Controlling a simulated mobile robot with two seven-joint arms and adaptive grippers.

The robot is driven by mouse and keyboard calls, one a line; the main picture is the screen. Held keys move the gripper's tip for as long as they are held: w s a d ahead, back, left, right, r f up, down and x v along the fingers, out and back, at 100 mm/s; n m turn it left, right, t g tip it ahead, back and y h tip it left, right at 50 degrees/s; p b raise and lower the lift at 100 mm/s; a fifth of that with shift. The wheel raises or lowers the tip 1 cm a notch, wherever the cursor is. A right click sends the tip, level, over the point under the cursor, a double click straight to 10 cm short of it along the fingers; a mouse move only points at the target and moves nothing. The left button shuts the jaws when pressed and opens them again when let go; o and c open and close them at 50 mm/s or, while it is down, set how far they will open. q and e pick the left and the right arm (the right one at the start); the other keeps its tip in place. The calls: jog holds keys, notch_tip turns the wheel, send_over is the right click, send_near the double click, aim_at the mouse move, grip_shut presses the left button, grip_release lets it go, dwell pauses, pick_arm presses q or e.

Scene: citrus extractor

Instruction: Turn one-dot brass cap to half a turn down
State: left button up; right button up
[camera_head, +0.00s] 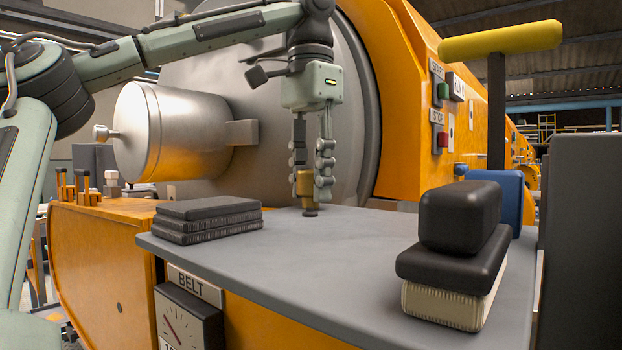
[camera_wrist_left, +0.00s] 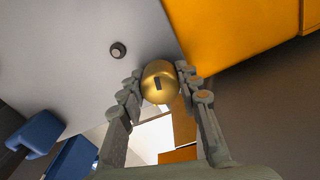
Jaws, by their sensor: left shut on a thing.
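The brass cap (camera_head: 305,184) is held between the fingers of my left gripper (camera_head: 313,183), over the back of the grey tabletop. It has a wider upper part and a narrower lower part. In the left wrist view, the cap (camera_wrist_left: 160,84) sits between both fingertips of the gripper (camera_wrist_left: 159,82), with one dark oblong mark on the end facing the camera. A small dark round piece (camera_wrist_left: 118,50) shows on the tabletop, apart from the cap in that view. In the head view, this dark piece (camera_head: 310,211) shows just below the cap. My right gripper is out of view.
A stack of dark flat pads (camera_head: 208,220) lies left on the grey tabletop (camera_head: 330,265). A black-topped brush (camera_head: 455,255) stands right, near a blue block (camera_head: 500,195) and yellow-handled post (camera_head: 497,105). A large steel drum face (camera_head: 270,105) rises behind. The middle tabletop is clear.

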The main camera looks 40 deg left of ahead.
pick_arm(q)
jog(key=m, duration=1.1)
jog(key=shift+m, duration=1.9)
jog(key=o, duration=1.2)
jog(key=shift+c, duration=0.2)
jog(key=shift+r, duration=3.75)
